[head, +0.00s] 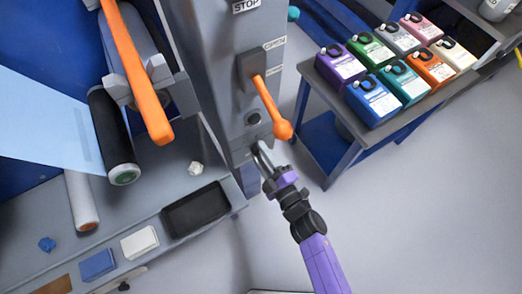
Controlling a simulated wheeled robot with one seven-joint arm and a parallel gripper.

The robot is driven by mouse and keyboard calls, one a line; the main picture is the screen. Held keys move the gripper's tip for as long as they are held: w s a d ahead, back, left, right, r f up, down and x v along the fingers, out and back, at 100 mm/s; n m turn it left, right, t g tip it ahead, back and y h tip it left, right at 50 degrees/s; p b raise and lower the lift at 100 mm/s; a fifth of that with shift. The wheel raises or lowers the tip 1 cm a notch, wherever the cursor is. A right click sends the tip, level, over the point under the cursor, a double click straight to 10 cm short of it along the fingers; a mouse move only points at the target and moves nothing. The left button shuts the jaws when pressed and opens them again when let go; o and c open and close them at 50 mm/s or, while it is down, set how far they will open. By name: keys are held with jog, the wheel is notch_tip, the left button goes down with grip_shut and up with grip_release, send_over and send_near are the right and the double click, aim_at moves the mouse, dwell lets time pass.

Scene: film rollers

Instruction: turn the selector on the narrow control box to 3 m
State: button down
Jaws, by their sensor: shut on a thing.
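The narrow grey control box (235,75) stands upright in the middle of the head view. My gripper (263,155) is at the lower front of the box, below the round fitting and the lever's orange knob. Its silver fingers are shut on what appears to be the selector, which they mostly hide. The selector's pointer and its scale marks cannot be read.
A long orange lever (137,75) and dark roller (108,135) with blue film (45,120) are at left. A black tray (197,208) lies on the bench. Several coloured jugs (375,98) stand on a cart at right. The floor (430,210) is clear.

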jog(key=shift+m+p, duration=0.4)
jog(key=shift+m, duration=0.9)
jog(key=shift+d+f+m, duration=0.1)
jog(key=shift+m, duration=0.2)
jog(key=c, duration=1)
grip_release()
jog(key=shift+s, duration=0.1)
jog(key=v, duration=0.7)
jog(key=shift+s+d, duration=0.15)
jog(key=shift+s, duration=0.1)
